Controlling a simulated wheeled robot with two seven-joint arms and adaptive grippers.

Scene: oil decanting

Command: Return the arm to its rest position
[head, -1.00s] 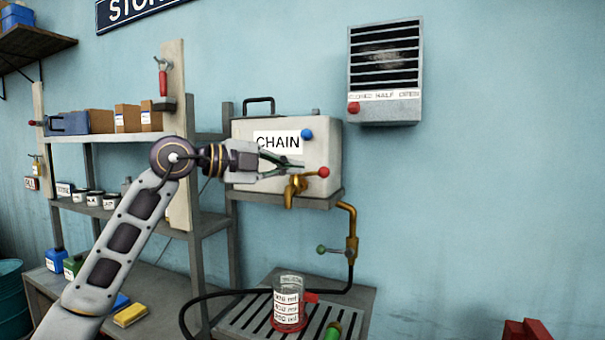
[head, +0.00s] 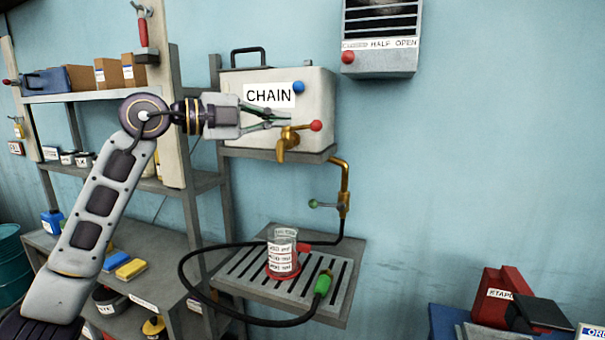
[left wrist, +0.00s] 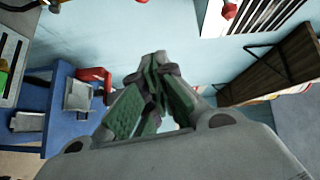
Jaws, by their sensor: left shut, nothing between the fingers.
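My left gripper (head: 284,118) is shut and empty in the head view. It is raised in front of the white tank (head: 318,92) labelled CHAIN, close to its brass tap (head: 287,146) with a red knob. I cannot tell whether it touches the tank. In the left wrist view the green-padded fingers (left wrist: 155,62) come together at their tips with nothing between them. A clear measuring jug (head: 283,257) with a red base and handle stands upright on the slatted drip tray (head: 232,285) below. My right gripper is not in view.
A grey shelf unit (head: 192,205) stands at the left. A brass pipe (head: 345,185) runs down from the tank shelf. A black hose with a green nozzle (head: 322,284) lies over the tray. A vent box (head: 380,62) hangs above. A red box (head: 497,290) is at lower right.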

